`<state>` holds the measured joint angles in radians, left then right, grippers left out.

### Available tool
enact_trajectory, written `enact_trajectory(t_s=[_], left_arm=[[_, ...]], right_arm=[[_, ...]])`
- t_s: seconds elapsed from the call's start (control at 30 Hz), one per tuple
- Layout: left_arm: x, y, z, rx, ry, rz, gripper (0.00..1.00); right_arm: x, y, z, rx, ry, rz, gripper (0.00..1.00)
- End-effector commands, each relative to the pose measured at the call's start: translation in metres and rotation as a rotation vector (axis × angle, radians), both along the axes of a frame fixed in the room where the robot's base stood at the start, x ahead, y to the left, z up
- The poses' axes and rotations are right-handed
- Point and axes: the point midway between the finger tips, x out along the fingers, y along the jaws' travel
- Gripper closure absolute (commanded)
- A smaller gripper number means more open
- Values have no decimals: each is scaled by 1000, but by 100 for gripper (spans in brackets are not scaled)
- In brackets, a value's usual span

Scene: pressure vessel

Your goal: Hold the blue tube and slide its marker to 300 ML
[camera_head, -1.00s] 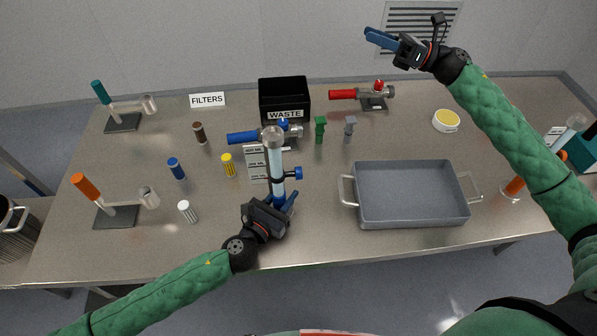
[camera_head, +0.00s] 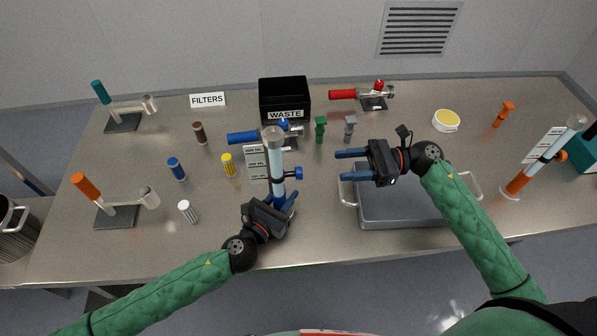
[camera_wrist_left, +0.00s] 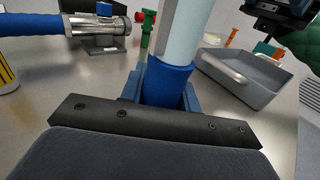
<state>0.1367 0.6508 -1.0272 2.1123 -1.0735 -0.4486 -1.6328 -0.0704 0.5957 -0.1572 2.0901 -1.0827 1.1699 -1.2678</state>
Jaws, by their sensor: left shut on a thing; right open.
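The blue tube (camera_head: 276,163) stands upright near the table's front middle, a clear cylinder with a grey top and a blue base. Its blue marker (camera_head: 293,173) sticks out to the right, partway up. A card with volume labels (camera_head: 256,162) stands just behind it, its print too small to read surely. My left gripper (camera_head: 280,203) is shut on the tube's blue base, which also shows between the fingers in the left wrist view (camera_wrist_left: 168,82). My right gripper (camera_head: 352,166) is open and empty, above the grey tray's left part, fingers pointing left toward the marker but apart from it.
The grey tray (camera_head: 405,220) lies right of the tube. Behind the tube are a blue-handled fixture (camera_head: 243,138) and the black waste bin (camera_head: 285,98). A yellow filter (camera_head: 228,166) stands close on its left. An orange tube (camera_head: 535,172) stands far right.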

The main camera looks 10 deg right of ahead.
Motion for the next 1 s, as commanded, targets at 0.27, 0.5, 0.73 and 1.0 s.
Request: enact_trajectory(t_s=[0.27, 0.5, 0.73, 1.0], left_arm=[[0, 0, 0, 0, 0, 0, 97], [0, 0, 0, 0, 0, 0, 97], [0, 0, 0, 0, 0, 0, 97], [0, 0, 0, 0, 0, 0, 97]], right_arm=[[-7, 14, -6, -8, -7, 8, 50], [-7, 53, -6, -7, -7, 8, 50], [-8, 92, -5, -7, -7, 8, 50], [-8, 118, -6, -9, -6, 7, 50]])
